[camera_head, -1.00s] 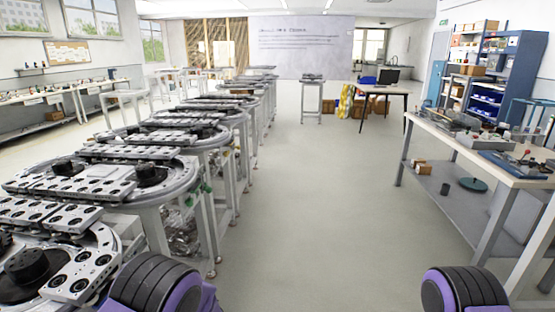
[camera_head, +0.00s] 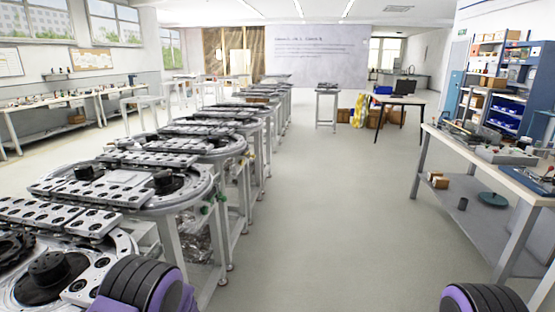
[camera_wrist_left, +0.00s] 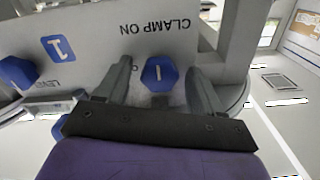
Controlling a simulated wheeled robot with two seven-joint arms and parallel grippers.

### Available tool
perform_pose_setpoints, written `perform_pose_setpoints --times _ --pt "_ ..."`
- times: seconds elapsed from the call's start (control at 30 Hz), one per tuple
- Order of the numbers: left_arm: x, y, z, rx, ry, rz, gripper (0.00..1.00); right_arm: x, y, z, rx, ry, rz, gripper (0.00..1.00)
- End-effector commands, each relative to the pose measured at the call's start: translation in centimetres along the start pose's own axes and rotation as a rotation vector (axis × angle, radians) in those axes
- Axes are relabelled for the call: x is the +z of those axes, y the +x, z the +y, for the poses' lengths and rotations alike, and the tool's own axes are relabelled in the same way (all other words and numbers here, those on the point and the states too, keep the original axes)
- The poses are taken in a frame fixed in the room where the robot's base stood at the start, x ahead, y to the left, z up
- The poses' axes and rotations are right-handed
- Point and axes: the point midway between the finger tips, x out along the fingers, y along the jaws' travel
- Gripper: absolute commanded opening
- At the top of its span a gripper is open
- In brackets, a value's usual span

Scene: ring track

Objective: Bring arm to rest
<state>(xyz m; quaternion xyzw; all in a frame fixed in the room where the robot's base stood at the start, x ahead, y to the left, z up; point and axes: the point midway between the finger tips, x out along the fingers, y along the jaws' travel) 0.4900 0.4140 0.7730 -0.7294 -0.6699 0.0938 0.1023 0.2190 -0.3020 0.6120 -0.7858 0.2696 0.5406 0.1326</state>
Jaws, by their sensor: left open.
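My left gripper (camera_wrist_left: 157,72) shows in the left wrist view, its two grey fingers spread apart. A blue hexagonal knob (camera_wrist_left: 159,74) with a white mark sits between the fingers, with gaps visible on both sides. The knob is on a grey panel (camera_wrist_left: 95,22) lettered "CLAMP ON". Purple and black links of my own arms (camera_head: 145,285) show at the bottom left and bottom right of the head view. Neither gripper shows in the head view, and my right gripper is in neither view.
A row of ring-track stations (camera_head: 130,192) runs along the left. A workbench (camera_head: 525,188) with tools stands at the right, with blue shelves (camera_head: 513,90) behind it. The floor aisle (camera_head: 320,190) between is clear. Another blue knob (camera_wrist_left: 17,72) is at the left of the wrist view.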

Motion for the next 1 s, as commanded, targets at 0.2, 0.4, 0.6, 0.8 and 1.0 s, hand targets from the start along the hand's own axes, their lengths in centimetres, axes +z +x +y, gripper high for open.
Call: perform_pose_setpoints --times 0.2,0.4,0.6,0.8,1.0 --pt "-0.1 0.0 0.0 0.0 -0.352 0.0 0.67 -0.1 -0.4 0.0 0.0 0.0 0.0 0.43" --pt "0.2 -2.8 0.3 0.006 -0.508 -0.001 0.67 0.2 0.4 0.0 0.0 0.0 0.0 0.43" --pt "0.2 -7.0 0.2 0.004 -0.507 0.0 0.67 0.5 1.2 -0.1 0.0 0.0 0.0 0.43" --pt "0.0 -9.0 0.1 0.0 -0.505 0.0 0.67 0.6 1.5 -0.1 0.0 0.0 0.0 0.43" --pt "-0.1 -9.3 0.1 0.0 -0.504 0.0 0.67 0.6 1.4 -0.1 0.0 0.0 0.0 0.43"
